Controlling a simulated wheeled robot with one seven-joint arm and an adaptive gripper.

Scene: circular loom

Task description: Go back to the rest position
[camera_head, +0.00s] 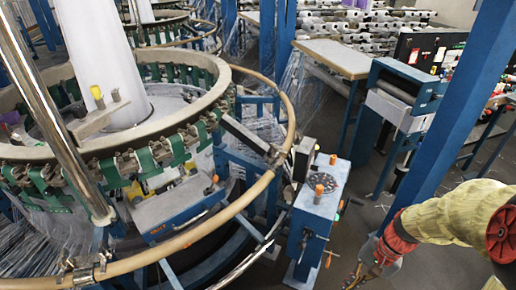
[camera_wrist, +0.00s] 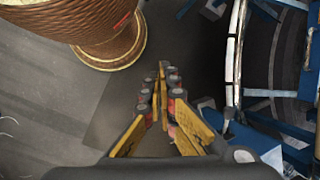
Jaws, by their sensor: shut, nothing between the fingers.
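My gripper (camera_wrist: 162,70) is shut in the wrist view, its yellow fingers meeting at the tips with nothing between them. In the head view my gripper (camera_head: 358,277) hangs low at the bottom right, in front of the blue column and to the right of the small blue cabinet. My arm, in a yellowish cover with red joints, reaches in from the right edge. The gripper appears clear of the machine parts.
The circular loom (camera_head: 190,150) with its tan outer ring fills the left. A blue cabinet (camera_head: 317,210) with orange knobs stands beside it. A blue column (camera_head: 450,120) rises at right. A brown ribbed round object (camera_wrist: 110,35) is close by at upper left in the wrist view.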

